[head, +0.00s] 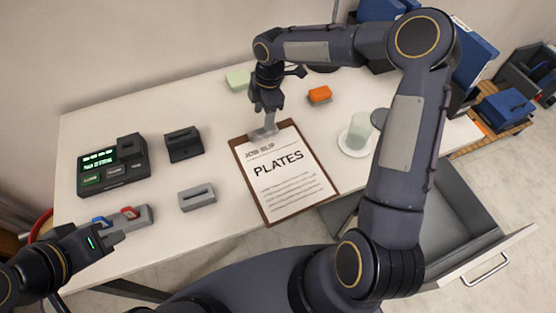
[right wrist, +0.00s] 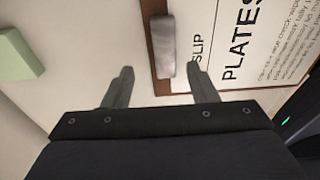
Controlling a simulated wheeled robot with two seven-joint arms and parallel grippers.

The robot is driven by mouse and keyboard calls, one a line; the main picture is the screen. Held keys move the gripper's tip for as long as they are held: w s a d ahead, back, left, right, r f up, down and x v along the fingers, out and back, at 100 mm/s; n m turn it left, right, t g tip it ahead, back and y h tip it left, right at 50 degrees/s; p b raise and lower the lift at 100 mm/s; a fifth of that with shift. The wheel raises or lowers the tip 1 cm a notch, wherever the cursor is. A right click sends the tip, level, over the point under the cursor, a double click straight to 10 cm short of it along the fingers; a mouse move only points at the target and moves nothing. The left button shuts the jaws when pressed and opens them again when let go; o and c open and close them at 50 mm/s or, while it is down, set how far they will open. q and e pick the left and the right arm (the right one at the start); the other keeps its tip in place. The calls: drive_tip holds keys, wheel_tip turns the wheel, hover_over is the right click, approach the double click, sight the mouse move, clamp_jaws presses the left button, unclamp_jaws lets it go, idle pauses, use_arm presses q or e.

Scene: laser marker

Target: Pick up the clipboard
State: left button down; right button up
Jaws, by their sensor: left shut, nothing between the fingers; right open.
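The clipboard (head: 303,209) lies flat on the table, a brown board with a white sheet headed "JOB SLIP" and "PLATES". Its metal clip (right wrist: 162,45) is at the far edge. My right gripper (head: 267,122) points down at that far end, partly covering the clip in the head view. In the right wrist view it is open (right wrist: 161,70), one finger over bare table and the other over the clipboard. The clip shows between and beyond the fingertips; contact cannot be told. My left gripper (head: 113,235) is shut and empty at the table's front left.
A grey block with blue and red parts (head: 130,216) is beside my left gripper. A dark control box (head: 112,168) and two slotted blocks (head: 184,144) (head: 197,198) stand left of the clipboard. An orange block (head: 320,95), green block (head: 238,79) and cup on a saucer (head: 345,147) are nearby.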

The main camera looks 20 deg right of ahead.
sight(263, 130)
drive_tip(key=f, duration=0.5)
drive_tip(key=shift+s+a+f, duration=0.1)
drive_tip(key=shift+s+a, duration=0.15)
drive_tip(key=shift+s, duration=0.1)
drive_tip(key=shift+c, duration=0.3)
clamp_jaws()
